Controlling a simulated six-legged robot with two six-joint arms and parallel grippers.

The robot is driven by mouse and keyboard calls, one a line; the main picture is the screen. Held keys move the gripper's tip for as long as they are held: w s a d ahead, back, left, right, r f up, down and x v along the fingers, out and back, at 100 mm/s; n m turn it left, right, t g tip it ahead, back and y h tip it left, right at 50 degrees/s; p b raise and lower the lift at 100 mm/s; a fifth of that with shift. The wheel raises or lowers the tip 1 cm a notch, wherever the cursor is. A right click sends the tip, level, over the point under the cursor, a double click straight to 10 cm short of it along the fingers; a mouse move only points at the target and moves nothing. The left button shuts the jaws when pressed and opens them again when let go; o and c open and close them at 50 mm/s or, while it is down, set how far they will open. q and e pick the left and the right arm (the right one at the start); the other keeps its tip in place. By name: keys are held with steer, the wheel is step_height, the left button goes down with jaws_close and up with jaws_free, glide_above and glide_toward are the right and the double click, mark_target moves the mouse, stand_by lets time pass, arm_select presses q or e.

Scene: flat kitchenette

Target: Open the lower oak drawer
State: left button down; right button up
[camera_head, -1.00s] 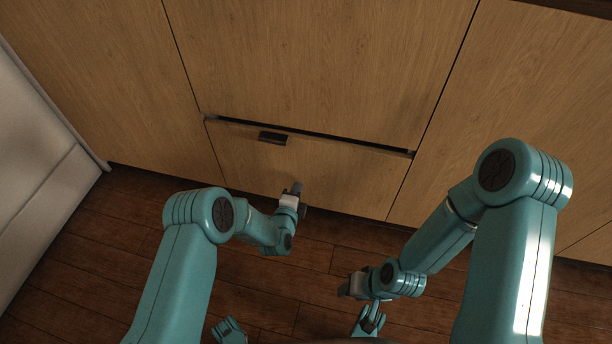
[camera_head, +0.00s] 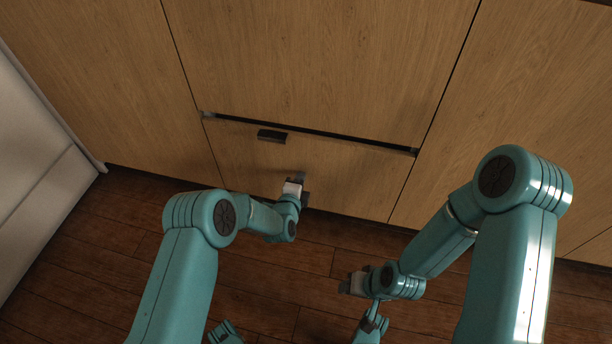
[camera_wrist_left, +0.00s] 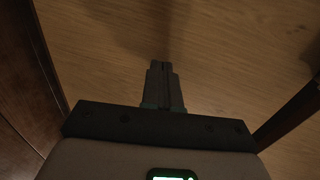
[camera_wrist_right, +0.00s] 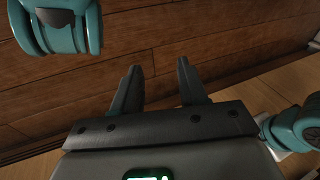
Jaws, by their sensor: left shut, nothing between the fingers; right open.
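The lower oak drawer (camera_head: 340,178) has a plain wood front with a small dark handle (camera_head: 272,136) near its upper left. A dark gap runs along its top edge. My left gripper (camera_head: 299,177) is shut and empty, in front of the drawer front, below and slightly right of the handle. In the left wrist view its fingers (camera_wrist_left: 161,68) are together against a wood panel; whether they touch it I cannot tell. My right gripper (camera_head: 345,286) is low over the floor, away from the drawer; in the right wrist view its fingers (camera_wrist_right: 157,80) are apart and empty.
A larger oak panel (camera_head: 320,60) is above the drawer, with more oak panels on both sides. A pale unit (camera_head: 35,170) stands at the left. The dark plank floor (camera_head: 110,235) in front is clear apart from my own limbs.

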arm_select(q)
steer(key=s+a+p, duration=0.4)
steer(key=s+p, duration=0.2)
steer(key=s, duration=0.6)
steer(key=shift+s, duration=0.25)
arm_select(e)
steer(key=s+r+g, duration=0.1)
steer(key=s+r, duration=0.3)
steer(key=r, duration=0.2)
steer(key=shift+a+g, duration=0.3)
steer(key=shift+a, duration=0.15)
arm_select(q)
steer(key=shift+a, duration=0.1)
